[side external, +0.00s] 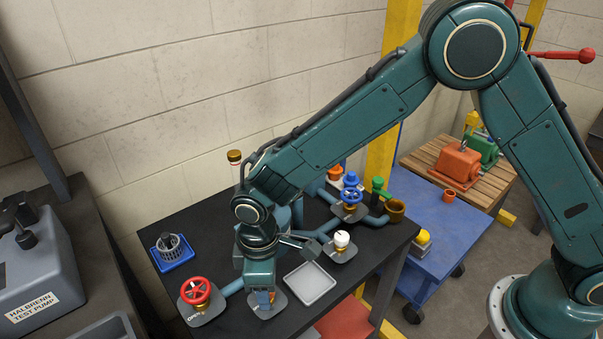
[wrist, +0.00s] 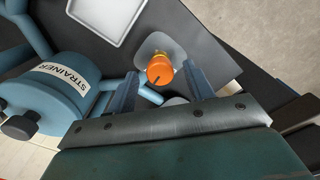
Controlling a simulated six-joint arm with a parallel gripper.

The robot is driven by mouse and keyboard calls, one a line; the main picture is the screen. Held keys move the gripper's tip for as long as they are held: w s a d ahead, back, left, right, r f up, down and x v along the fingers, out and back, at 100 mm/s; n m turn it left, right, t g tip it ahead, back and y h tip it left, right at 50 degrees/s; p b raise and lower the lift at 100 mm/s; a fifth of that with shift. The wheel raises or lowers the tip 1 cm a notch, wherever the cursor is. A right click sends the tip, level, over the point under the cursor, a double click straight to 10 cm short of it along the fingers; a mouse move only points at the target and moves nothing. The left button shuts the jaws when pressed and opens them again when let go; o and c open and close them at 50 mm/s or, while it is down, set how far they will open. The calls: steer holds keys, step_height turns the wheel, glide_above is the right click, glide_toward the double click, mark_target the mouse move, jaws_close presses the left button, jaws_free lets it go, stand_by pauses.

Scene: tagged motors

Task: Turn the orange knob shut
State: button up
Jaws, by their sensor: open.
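The orange knob (wrist: 160,68) sits on a brass stem over a grey plate (wrist: 172,47) in the wrist view. A dark line marks its top, pointing down and left. My gripper (wrist: 160,75) is open, with one finger on each side of the knob and a visible gap to each. In the side external view my gripper (side external: 265,297) points down over the bench's front edge, and its fingers hide most of the knob there. I cannot tell the exact height of the fingertips against the knob.
A red handwheel (side external: 196,290) stands left of my gripper, and a grey tray (side external: 310,284) lies to its right. A white knob (side external: 341,240) and blue valve (side external: 350,190) stand farther back. A blue strainer body (wrist: 45,95) is beside the left finger in the wrist view.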

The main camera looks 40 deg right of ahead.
steer(key=shift+f, duration=0.3)
steer(key=shift+c, duration=0.4)
steer(key=c, duration=0.9)
steer(key=shift+m, duration=0.8)
steer(key=o, duration=1)
